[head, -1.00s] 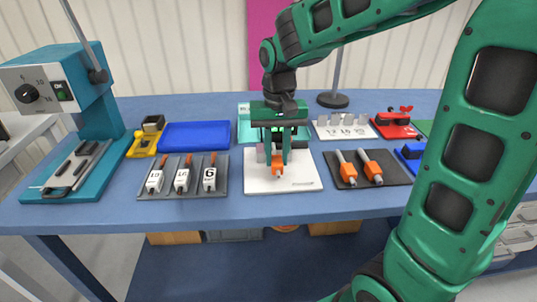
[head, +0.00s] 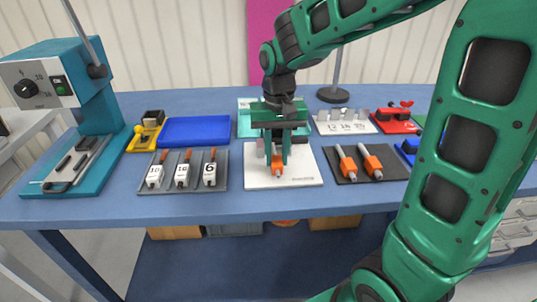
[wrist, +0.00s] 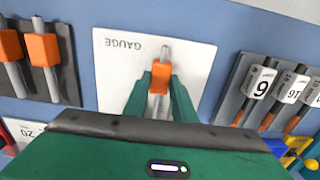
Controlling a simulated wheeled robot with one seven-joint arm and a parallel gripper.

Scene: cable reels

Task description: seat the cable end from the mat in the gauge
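The gauge (head: 305,179) is a white plate in the middle of the bench, and its printed name reads upside down in the wrist view (wrist: 115,60). My gripper (head: 277,158) is over the gauge, fingers pointing down, shut on an orange cable end with a grey tip (head: 278,169). In the wrist view the cable end (wrist: 160,75) sits between the two green fingertips (wrist: 160,88). Whether it touches the plate or is seated in it, I cannot tell. The dark mat (head: 392,176), right of the gauge, holds two more orange cable ends (head: 347,165) (head: 372,164).
Left of the gauge, a grey tray (head: 220,184) holds tools with white tags numbered 10, 16 and 6. A blue tray (head: 195,131) lies behind it. A teal press (head: 75,150) stands at the far left. A numbered rack (head: 345,128) and red block (head: 394,125) are behind the mat.

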